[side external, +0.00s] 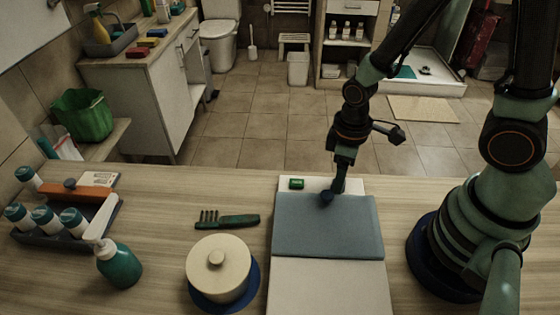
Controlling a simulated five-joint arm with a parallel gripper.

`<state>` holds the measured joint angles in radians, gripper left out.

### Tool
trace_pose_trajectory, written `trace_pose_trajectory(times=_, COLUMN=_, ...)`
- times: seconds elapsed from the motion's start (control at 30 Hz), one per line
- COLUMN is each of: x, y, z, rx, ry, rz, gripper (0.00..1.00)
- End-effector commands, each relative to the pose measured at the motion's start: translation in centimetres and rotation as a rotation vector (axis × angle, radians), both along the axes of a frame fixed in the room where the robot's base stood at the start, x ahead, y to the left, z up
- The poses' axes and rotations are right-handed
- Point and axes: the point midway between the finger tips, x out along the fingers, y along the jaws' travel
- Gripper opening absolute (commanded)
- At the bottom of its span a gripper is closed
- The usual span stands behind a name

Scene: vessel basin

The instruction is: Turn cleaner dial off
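A small dark blue knob (327,198), which looks like the dial, sits at the back edge of a flat unit with a blue-grey panel (325,232). A small green block or light (296,183) is on the white strip to its left. My gripper (336,187) points down at the knob from above, its tip touching or very close to the knob's right and back side. The fingers are dark and small here, so I cannot tell whether they are open or shut on it. The knob's pointer or marking is too small to read.
A green comb (227,220) and a lidded cream pot (218,268) on a blue base stand left of the unit. A green pump bottle (119,264) and a dark tray (62,238) with several capped bottles are further left. The counter behind the comb is clear.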

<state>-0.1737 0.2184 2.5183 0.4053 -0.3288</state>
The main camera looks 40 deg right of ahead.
Motion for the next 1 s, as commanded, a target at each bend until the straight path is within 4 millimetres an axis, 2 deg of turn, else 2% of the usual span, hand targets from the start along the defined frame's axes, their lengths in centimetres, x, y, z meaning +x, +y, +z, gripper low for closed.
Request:
trace_pose_trajectory(times=0.17, x=0.0, y=0.0, z=0.2, rx=0.000, ry=-0.001, rz=0.000, gripper=0.67)
trace_pose_trajectory(times=0.37, x=0.1, y=0.0, z=1.9, rx=0.001, ry=-0.006, rz=-0.001, gripper=0.67)
trace_pose_trajectory(times=1.0, x=0.1, y=0.0, z=11.0, rx=0.001, ry=-0.005, rz=0.000, gripper=0.67)
